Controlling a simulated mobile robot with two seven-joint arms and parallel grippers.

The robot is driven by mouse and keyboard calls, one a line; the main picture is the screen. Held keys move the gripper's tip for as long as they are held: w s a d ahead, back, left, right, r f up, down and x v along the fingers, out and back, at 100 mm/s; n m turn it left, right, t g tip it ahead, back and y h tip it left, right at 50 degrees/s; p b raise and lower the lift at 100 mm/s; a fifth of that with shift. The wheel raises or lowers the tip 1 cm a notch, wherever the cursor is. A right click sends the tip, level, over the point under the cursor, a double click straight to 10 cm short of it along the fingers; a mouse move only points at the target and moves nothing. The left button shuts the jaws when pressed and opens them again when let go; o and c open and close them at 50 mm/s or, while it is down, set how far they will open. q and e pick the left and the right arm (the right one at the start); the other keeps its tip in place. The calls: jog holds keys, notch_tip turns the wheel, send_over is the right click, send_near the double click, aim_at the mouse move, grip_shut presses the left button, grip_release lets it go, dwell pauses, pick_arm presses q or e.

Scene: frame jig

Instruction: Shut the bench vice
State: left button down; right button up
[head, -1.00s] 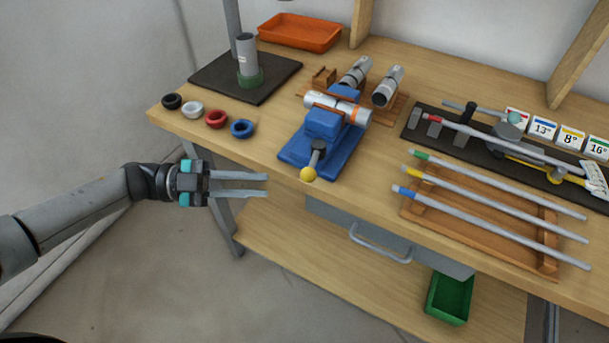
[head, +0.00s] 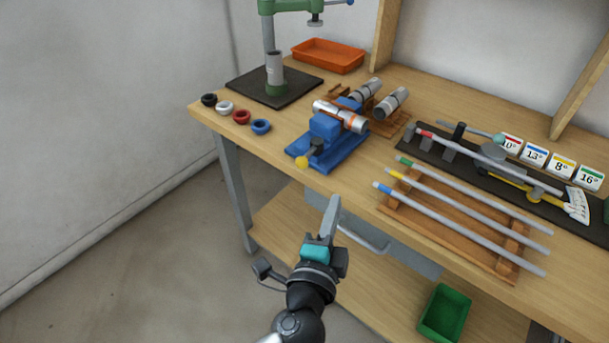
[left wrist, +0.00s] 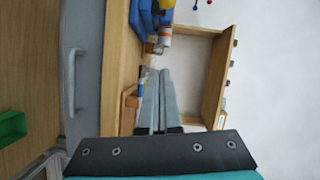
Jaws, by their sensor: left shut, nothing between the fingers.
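The blue bench vice (head: 326,126) stands near the front edge of the bench, left of centre in the head view. A silver tube with orange bands (head: 340,116) lies across it at its jaws. The handle's yellow ball (head: 301,163) is at the vice's front, towards me. Part of the blue vice also shows at the top of the left wrist view (left wrist: 143,20). My left gripper (head: 335,200) is shut and empty. It is in front of the bench edge, below and right of the yellow ball, apart from the vice. My right gripper is out of view.
The rack with several rods (head: 510,250) is right of the vice. Coloured rings, including a blue one (head: 260,126), lie left of it. A drawer handle (head: 365,238) sticks out beneath the bench top near my left gripper. A green bin (head: 444,312) is lower right.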

pick_arm(q)
jog(key=a+r+n+y, duration=0.1)
jog(key=y, duration=0.1)
send_near(310, 153)
jog(key=w+d, duration=0.4)
jog(key=d, duration=0.1)
jog(key=a, duration=0.1)
jog(key=w+a, duration=0.1)
jog(key=a, duration=0.1)
jog(key=shift+w+a+f, duration=0.15)
jog(key=shift+a+f, duration=0.05)
jog(key=shift+f, duration=0.05)
jog(key=shift+a, duration=0.1)
